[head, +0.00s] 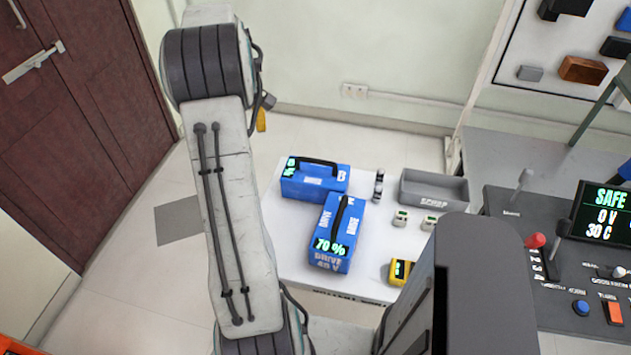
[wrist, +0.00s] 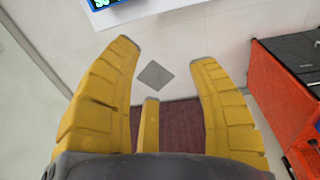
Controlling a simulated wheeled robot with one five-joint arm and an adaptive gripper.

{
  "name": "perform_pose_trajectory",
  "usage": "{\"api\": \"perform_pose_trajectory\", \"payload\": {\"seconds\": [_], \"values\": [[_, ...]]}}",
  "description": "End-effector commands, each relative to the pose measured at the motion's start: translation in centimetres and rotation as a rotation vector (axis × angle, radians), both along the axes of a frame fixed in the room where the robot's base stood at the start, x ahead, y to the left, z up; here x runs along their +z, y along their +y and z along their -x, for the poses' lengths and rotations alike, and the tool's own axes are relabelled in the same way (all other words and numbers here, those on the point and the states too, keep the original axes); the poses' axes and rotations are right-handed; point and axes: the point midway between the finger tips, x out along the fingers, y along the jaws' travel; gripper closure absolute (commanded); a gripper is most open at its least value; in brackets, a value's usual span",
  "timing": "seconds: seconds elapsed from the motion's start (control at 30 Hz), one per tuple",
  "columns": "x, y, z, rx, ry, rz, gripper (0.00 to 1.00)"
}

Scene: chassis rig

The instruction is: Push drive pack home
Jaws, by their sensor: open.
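The drive pack (head: 336,232) is a blue box with a black top handle. It is lettered DRIVE 48 V and its green display reads 70 %. It stands on a white table (head: 290,262) in the head view, beside a second blue pack (head: 314,180) marked B. My gripper (wrist: 165,55) shows in the wrist view with its yellow fingers spread wide and nothing between them. It points at the floor, away from the drive pack. A blue edge with a green display (wrist: 103,3) shows at the top of the wrist view; which pack it belongs to is unclear.
A grey bin (head: 434,188), small meters (head: 400,217) and a yellow device (head: 400,272) share the table. A console (head: 560,300) with a red-knobbed lever (head: 535,241) and a SAFE screen (head: 603,213) stands right. An orange-red cabinet (wrist: 283,105) is right in the wrist view.

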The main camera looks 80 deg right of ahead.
Motion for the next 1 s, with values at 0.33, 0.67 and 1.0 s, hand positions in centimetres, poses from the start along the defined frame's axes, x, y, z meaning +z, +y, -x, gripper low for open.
{"api": "perform_pose_trajectory", "payload": {"seconds": [0.33,0.67,1.0], "values": [[-7.5,-8.9,11.8,-0.003,0.036,-0.068,0.46],[-10.4,-10.0,14.6,0.004,0.039,-0.085,0.46],[-13.3,-10.1,14.8,0.003,0.039,-0.086,0.46]]}}
